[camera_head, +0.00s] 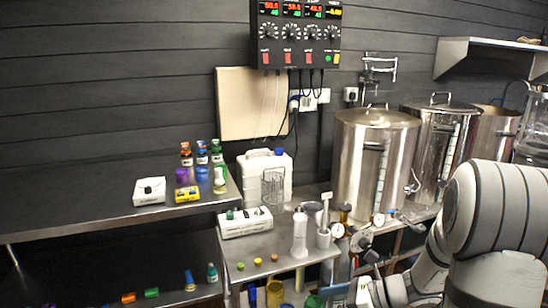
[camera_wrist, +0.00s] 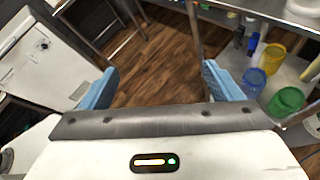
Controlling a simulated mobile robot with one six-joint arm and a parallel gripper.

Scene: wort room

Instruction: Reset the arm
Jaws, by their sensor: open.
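My gripper (camera_wrist: 157,88) shows in the wrist view with its two blue fingertips wide apart. Nothing is between them; the wood floor (camera_wrist: 150,65) lies beyond. In the head view my white and grey arm is at the lower right, in front of the steel vessels, bent down towards the lower edge.
Steel kettles (camera_head: 372,160) stand behind my arm. In the wrist view, a yellow cup (camera_wrist: 271,58) and a green cup (camera_wrist: 287,101) stand on a lower shelf at right.

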